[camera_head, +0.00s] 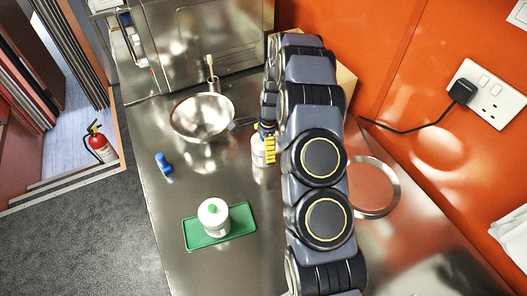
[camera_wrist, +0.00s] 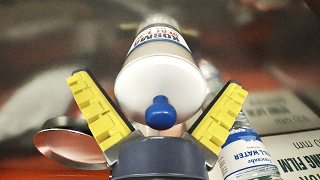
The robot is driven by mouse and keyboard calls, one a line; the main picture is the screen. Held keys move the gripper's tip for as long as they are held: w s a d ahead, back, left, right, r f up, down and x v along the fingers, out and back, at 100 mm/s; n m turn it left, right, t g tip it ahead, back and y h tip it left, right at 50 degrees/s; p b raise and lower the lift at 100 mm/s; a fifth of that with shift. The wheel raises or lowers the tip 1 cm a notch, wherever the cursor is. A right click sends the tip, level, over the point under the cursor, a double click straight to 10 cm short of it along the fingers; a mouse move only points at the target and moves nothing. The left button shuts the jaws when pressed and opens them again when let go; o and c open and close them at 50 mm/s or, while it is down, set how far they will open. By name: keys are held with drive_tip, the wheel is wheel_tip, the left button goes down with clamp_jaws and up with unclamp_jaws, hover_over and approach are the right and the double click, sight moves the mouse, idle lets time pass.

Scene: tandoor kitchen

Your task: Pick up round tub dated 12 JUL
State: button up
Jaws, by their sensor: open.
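A white round tub (camera_wrist: 160,85) with a blue knob and a blue-and-red label reading KORMA lies between the fingers in the wrist view. Its date is not readable. In the head view the tub (camera_head: 258,152) stands on the steel counter, partly hidden by my gripper (camera_head: 267,148). My gripper (camera_wrist: 157,92) is open, one yellow finger on each side of the tub, with gaps showing. A second white round tub (camera_head: 213,219) with a green knob stands on a green tray (camera_head: 243,222); its date cannot be read either.
A steel bowl (camera_head: 202,116) is left of my gripper, with a small blue object (camera_head: 163,162) nearer the left edge. In the wrist view a water bottle (camera_wrist: 246,152) and a cling film box (camera_wrist: 290,118) are close by on the right. A metal ring (camera_head: 375,187) is right of my arm.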

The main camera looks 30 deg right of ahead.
drive_tip(key=c, duration=1)
drive_tip(key=shift+r, duration=0.15)
drive_tip(key=shift+c, duration=0.2)
